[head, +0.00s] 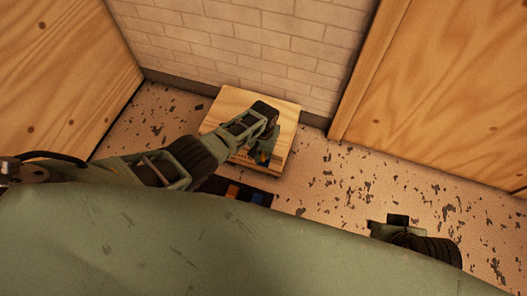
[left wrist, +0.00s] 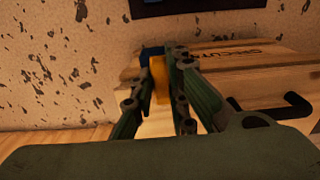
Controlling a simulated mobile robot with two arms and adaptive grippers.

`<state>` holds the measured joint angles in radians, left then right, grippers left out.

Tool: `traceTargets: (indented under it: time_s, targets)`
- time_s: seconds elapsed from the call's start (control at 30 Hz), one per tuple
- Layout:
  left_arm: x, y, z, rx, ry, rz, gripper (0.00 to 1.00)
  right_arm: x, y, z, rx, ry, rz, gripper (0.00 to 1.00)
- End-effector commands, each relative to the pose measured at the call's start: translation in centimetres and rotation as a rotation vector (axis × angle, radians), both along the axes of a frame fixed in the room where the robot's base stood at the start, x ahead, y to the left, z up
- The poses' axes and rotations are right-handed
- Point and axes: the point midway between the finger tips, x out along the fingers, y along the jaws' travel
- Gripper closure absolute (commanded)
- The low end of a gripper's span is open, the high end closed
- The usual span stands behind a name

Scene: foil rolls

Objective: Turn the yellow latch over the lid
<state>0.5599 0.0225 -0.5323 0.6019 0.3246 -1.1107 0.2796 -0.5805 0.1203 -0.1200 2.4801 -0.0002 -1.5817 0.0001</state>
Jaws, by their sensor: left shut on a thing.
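A wooden box with a pale wood lid (head: 287,112) stands on the floor by the brick wall. My left gripper (head: 264,152) reaches over the box to its front side. In the left wrist view the yellow latch (left wrist: 160,78) lies between the two fingers of my left gripper (left wrist: 158,74), which are shut on it. A blue part (left wrist: 152,51) sits just beyond the latch. The fingers and arm hide part of the latch and box front. My right gripper (head: 388,230) is low at the right, apart from the box; its fingers are not clear.
A dark flat panel (head: 258,198) with orange and blue patches lies in front of the box. Wooden panels stand at left (head: 60,65) and right (head: 450,85). The speckled floor (head: 335,180) right of the box is clear. A black handle (left wrist: 285,108) is on the box.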

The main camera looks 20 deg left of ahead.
Motion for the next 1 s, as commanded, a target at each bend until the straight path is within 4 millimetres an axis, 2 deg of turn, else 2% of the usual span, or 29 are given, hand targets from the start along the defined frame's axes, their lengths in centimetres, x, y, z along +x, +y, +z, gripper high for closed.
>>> traceTargets:
  time_s: [0.37, 0.4, 0.6, 1.0]
  targets:
    - [-0.06, -0.08, -0.02, -0.002, 0.002, 0.009, 1.0, 0.0, 0.01, 0.01, 0.0, 0.0, 0.0, 1.0]
    - [-0.06, -0.08, -0.02, -0.002, 0.002, 0.009, 0.85, 0.0, 0.01, 0.01, 0.0, 0.0, 0.0, 1.0]
    - [-0.03, -0.06, -0.01, -0.002, 0.001, 0.008, 0.68, 0.01, 0.02, 0.01, 0.0, -0.001, 0.0, 1.0]
    - [0.06, 0.0, 0.22, -0.001, -0.001, 0.006, 0.67, 0.14, 0.03, 0.08, 0.002, -0.005, 0.0, 1.0]
